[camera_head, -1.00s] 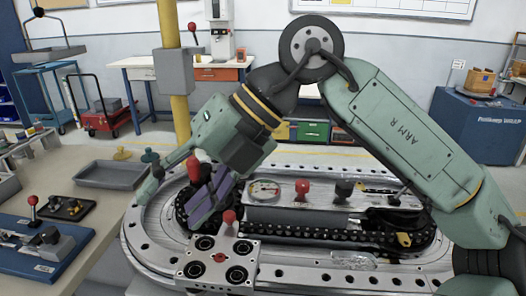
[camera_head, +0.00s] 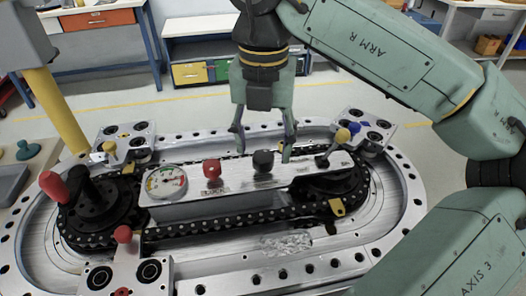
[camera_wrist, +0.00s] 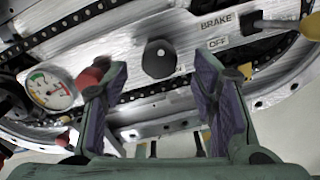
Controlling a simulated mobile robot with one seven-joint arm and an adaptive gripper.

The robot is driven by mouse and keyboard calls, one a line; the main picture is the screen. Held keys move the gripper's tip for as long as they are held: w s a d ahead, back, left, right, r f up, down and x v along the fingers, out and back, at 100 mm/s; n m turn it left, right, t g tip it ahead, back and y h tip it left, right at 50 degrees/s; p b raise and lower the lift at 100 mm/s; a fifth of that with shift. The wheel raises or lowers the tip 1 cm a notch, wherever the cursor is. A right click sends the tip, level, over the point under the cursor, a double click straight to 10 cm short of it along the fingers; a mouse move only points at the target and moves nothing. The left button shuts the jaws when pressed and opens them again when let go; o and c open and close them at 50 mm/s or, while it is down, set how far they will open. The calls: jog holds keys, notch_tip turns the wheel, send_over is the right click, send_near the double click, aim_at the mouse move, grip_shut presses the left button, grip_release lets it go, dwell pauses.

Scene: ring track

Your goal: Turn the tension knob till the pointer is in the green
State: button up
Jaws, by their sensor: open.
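The panel (camera_head: 230,188) in the middle of the ring track carries a round gauge (camera_head: 166,182), a red knob (camera_head: 212,170) and a black knob (camera_head: 263,161). I cannot tell which knob is marked for tension. My gripper (camera_head: 263,140) is open and empty, pointing down above and behind the black knob. In the wrist view, the black knob (camera_wrist: 158,58) shows between the open fingers (camera_wrist: 160,85), apart from them. The red knob (camera_wrist: 92,75) is partly behind the left finger. The gauge (camera_wrist: 48,88) shows green and red marks; its pointer reading is unclear.
A lever with a yellow ball (camera_head: 342,136) stands right of the black knob, by a label reading BRAKE OFF (camera_wrist: 217,30). A red-tipped handle (camera_head: 54,186) rises at the left. Carriages (camera_head: 125,140) sit on the track. A yellow post (camera_head: 56,110) stands at left.

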aim_at(263, 156)
jog(key=shift+f, duration=1.95)
jog(key=shift+c, duration=0.4)
jog(key=c, duration=1.1)
